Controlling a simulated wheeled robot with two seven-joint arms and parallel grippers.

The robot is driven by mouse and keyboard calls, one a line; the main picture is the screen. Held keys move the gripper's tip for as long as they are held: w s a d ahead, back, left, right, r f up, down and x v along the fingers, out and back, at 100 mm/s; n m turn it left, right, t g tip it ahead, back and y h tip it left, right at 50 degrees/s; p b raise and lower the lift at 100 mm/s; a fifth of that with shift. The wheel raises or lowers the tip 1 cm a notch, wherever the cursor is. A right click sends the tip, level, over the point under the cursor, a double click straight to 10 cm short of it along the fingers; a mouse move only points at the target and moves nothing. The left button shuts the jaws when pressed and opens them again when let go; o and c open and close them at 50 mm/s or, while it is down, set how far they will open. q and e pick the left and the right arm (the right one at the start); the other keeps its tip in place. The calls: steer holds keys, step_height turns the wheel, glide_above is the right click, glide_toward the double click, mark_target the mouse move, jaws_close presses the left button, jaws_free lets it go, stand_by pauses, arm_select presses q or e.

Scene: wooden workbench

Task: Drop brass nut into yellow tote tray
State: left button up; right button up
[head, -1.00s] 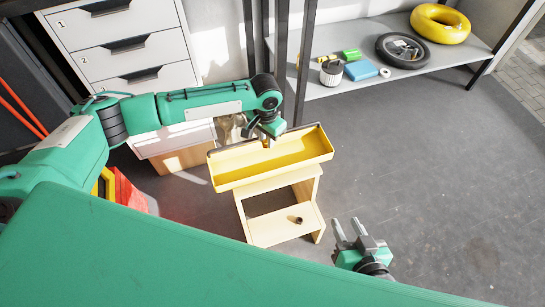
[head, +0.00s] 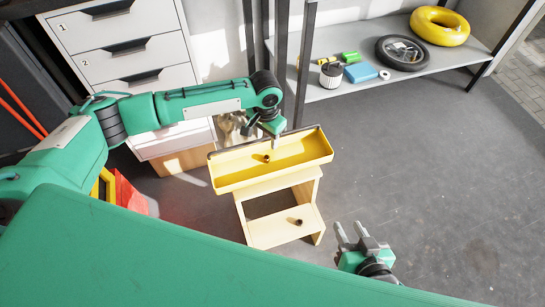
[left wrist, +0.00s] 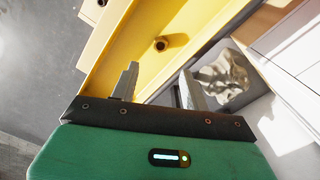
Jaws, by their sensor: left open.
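The yellow tote tray (head: 290,155) sits on top of a small wooden step stool. A brass nut (head: 267,158) lies on the tray's floor, left of the middle; it also shows in the left wrist view (left wrist: 161,44), inside the yellow tray (left wrist: 185,20). My left gripper (head: 275,142) is above the tray's back rim, near the nut but apart from it. In the left wrist view my left gripper (left wrist: 158,85) has its fingers spread with nothing between them. My right gripper (head: 352,232) is right of the stool, fingers apart and empty.
A second small brown nut-like piece (head: 297,221) lies on the lower step of the wooden stool (head: 270,235). A grey shelf (head: 320,90) at the back holds a yellow ring, a wheel and smaller items. A drawer cabinet (head: 125,55) stands back left. Floor on the right is clear.

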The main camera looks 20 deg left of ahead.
arm_select(q)
step_height(320, 180, up, 12)
steer(key=p, duration=0.2)
arm_select(e)
steer(key=d+g, duration=0.1)
steer(key=s+d+g+h, duration=0.1)
steer(key=d, duration=0.1)
steer(key=s+d+g+h, duration=0.1)
steer(key=d, duration=0.1)
steer(key=shift+d, duration=0.15)
arm_select(q)
steer(key=shift+f, duration=0.1)
